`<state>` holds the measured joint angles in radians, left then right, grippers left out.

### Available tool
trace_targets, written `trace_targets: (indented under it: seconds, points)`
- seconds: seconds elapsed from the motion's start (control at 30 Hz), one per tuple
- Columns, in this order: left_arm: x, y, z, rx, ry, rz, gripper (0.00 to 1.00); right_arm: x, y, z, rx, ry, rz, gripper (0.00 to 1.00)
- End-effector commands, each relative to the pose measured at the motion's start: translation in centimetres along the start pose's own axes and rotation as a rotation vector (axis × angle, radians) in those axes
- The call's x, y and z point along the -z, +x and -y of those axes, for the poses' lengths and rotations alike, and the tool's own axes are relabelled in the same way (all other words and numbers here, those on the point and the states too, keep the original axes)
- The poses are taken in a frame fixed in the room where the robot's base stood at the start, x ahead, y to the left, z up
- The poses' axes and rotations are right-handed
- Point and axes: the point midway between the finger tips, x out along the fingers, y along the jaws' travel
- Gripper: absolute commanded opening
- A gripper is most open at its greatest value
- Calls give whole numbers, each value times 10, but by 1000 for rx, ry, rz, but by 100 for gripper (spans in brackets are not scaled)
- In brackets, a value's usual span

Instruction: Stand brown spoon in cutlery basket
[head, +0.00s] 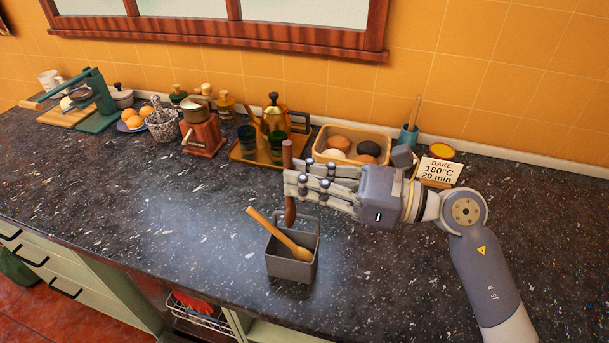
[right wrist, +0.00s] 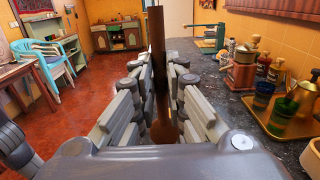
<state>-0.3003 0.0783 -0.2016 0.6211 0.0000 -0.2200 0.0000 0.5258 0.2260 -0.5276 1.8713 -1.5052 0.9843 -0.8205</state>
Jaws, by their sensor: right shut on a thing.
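The brown spoon (head: 289,212) is upright in my right gripper (head: 290,186), its bowl end down and its handle up. The gripper's fingers are shut around its handle. The spoon also shows between the fingers in the right wrist view (right wrist: 157,65). The grey cutlery basket (head: 290,268) stands on the dark counter just below the gripper. The spoon's bowl is over or just behind the basket's back edge; I cannot tell whether it is inside. A light wooden spoon (head: 277,233) leans across the basket. My left gripper is not in view.
A sign (head: 438,171) is behind my right arm. A coffee grinder (head: 203,135) stands left. The counter left of the basket is clear.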

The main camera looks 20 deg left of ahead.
Motion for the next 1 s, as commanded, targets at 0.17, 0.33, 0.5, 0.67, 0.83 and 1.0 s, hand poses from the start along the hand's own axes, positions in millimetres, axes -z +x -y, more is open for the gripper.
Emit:
trace_targets:
  seconds: [0.17,0.33,0.5,0.67,0.83,1.0]
  points:
    - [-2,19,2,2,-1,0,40,18,0,0,0,-1,1,0]
    - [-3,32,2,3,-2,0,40,32,0,0,0,-1,1,0]
    - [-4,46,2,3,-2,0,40,46,0,0,0,-1,0,0]
    - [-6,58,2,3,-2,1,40,59,0,0,0,-1,-1,0]
    - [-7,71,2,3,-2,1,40,72,0,0,0,-1,0,0]
    - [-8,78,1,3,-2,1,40,78,0,0,1,-1,1,0]
